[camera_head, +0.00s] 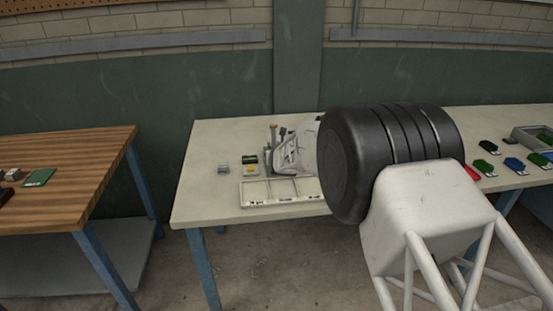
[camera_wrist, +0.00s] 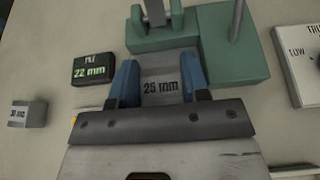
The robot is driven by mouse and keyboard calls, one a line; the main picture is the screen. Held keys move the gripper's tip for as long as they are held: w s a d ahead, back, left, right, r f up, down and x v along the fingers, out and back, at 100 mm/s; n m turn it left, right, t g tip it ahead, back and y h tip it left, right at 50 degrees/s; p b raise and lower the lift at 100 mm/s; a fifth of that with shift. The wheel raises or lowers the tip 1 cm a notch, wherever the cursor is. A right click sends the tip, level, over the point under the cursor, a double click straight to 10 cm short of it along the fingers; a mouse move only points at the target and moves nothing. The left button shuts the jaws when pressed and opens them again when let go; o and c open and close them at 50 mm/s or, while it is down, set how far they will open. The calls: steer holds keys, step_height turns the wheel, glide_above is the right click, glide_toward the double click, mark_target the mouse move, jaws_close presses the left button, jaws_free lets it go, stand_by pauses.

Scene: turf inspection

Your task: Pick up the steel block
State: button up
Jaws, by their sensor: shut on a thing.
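In the wrist view, my gripper (camera_wrist: 160,70) has its two blue fingers shut on a grey steel block (camera_wrist: 161,90) marked "25 mm", one finger on each side. The block is close in front of a green base; I cannot tell whether it is clear of the table. In the head view, my gripper (camera_head: 285,158) is small and partly covered by my arm, and the held block cannot be made out there. A second grey block (camera_wrist: 28,113), its mark perhaps "30 mm", stands apart at the left; it also shows in the head view (camera_head: 222,167).
A black display (camera_wrist: 93,68) reading "22 mm" is left of my gripper. Green bases with grey posts (camera_wrist: 236,45) stand just beyond it. A white tray (camera_head: 281,203) with compartments lies at the table's front. Green, blue and red pieces (camera_head: 514,164) lie at right.

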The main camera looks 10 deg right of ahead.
steer(key=shift+r, duration=0.8)
steer(key=shift+s+d+r, duration=0.1)
steer(key=shift+s+r, duration=0.1)
steer(key=shift+s, duration=2.45)
steer(key=shift+s+d+r, duration=0.15)
steer(key=shift+s+r, duration=0.05)
steer(key=shift+s, duration=2.45)
steer(key=shift+s+d+r, duration=0.1)
steer(key=shift+s+r, duration=0.1)
steer(key=shift+s, duration=2.45)
steer(key=shift+a+r, duration=0.1)
steer(key=shift+a, duration=0.05)
steer(key=shift+a+r, duration=0.2)
steer(key=shift+a, duration=0.5)
steer(key=a, duration=0.1)
steer(key=s+a+r+m+h, duration=0.1)
steer(key=a, duration=0.1)
steer(key=a+h, duration=0.1)
steer(key=a, duration=0.1)
steer(key=shift+s+a+r+m, duration=0.15)
steer(key=shift+m, duration=0.25)
steer(key=s+a+f+m+g+h, duration=0.1)
steer(key=s+a+m+g+h, duration=0.1)
steer(key=s, duration=0.5)
steer(key=s+a+f+m+g+h, duration=0.1)
steer(key=s+a+m+g+h, duration=0.1)
steer(key=s+a+m+h, duration=0.3)
steer(key=shift+s+a+f+h, duration=0.25)
steer(key=shift+s+a, duration=0.6)
steer(key=shift+s, duration=0.65)
